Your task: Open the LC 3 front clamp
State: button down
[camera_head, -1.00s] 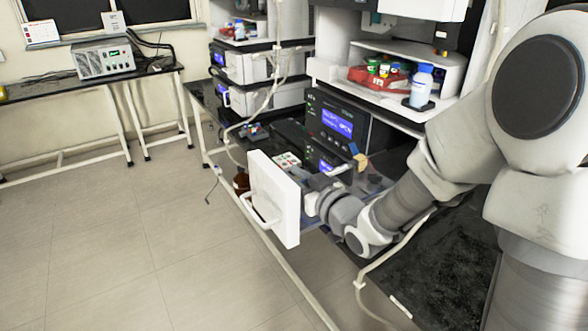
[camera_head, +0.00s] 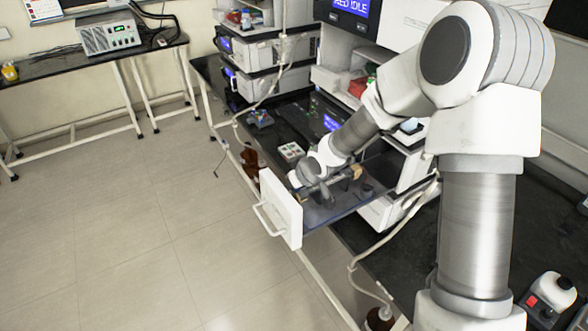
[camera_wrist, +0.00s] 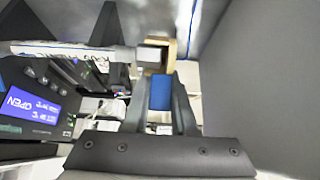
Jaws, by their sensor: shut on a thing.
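The LC 3 front clamp shows as a tan piece (camera_head: 356,173) above the pulled-out drawer tray in the head view. In the wrist view, a blue block (camera_wrist: 160,91), which looks like the clamp's lever, sits between the fingers, with a tan part (camera_wrist: 167,52) beyond it. My gripper (camera_wrist: 161,84) is shut on this blue lever; in the head view my gripper (camera_head: 341,178) reaches over the drawer to the clamp and is partly hidden by my wrist. The clamp's exact angle is hard to tell.
The drawer's white front panel (camera_head: 280,208) with its handle stands out to the left. A lit display (camera_wrist: 33,105) is close on the left in the wrist view. Stacked instruments (camera_head: 265,65) stand behind. The floor (camera_head: 110,230) at left is clear.

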jog(key=g+p, duration=0.1)
jog(key=g+h+p, duration=0.2)
jog(key=shift+w+a+f, duration=0.2)
jog(key=shift+a+f, duration=0.05)
jog(key=shift+f, duration=0.1)
jog(key=shift+f+g+h+p, duration=0.2)
jog(key=shift+f+g+h, duration=0.1)
jog(key=shift+g+h, duration=0.3)
jog(key=shift+f+g+h+p, duration=0.2)
jog(key=shift+f+g+h, duration=0.15)
jog(key=shift+g, duration=0.45)
jog(key=shift+d, duration=0.1)
jog(key=c, duration=0.7)
grip_release()
jog(key=shift+r, duration=0.1)
notch_tip(320, 180, up, 17)
jog(key=shift+w+r+b, duration=0.1)
jog(key=shift+r+b, duration=0.05)
jog(key=shift+b, duration=0.9)
